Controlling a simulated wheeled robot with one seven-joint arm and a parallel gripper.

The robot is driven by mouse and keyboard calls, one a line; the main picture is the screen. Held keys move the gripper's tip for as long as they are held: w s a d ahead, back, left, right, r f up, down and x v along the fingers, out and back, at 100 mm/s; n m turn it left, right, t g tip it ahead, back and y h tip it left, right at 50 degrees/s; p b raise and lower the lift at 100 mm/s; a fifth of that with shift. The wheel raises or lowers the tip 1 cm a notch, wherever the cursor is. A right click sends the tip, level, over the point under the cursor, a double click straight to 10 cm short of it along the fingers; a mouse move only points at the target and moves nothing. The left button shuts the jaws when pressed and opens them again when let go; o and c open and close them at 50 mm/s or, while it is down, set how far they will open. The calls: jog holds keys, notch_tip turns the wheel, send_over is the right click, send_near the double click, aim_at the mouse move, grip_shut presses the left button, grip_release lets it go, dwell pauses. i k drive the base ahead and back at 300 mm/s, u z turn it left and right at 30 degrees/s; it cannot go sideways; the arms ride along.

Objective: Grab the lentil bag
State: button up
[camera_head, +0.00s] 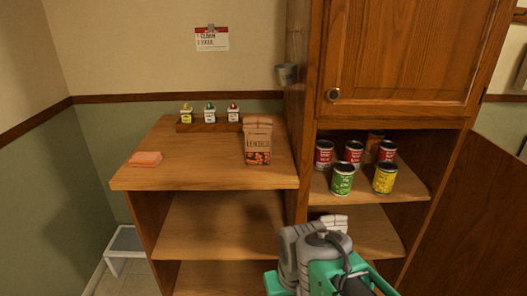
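The lentil bag (257,143) is a brown paper bag with a folded top and a dark picture panel low on its front. It stands upright on the wooden counter top, near the right end beside the tall cabinet. Part of my arm, teal and grey, shows at the bottom centre, in front of the shelves, lower than and apart from the bag. No gripper fingers can be made out in this view.
A rack (209,126) with several small bottles stands behind and left of the bag. An orange block (146,159) lies at the counter's left. Several cans (342,179) fill the right cabinet shelf. The counter's front middle is clear. A white stool (126,244) stands at lower left.

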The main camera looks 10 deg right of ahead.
aim_at(258, 139)
jog(key=k, duration=0.25)
jog(key=z, duration=0.8)
jog(key=i, duration=0.85)
jog(key=u, duration=2.25)
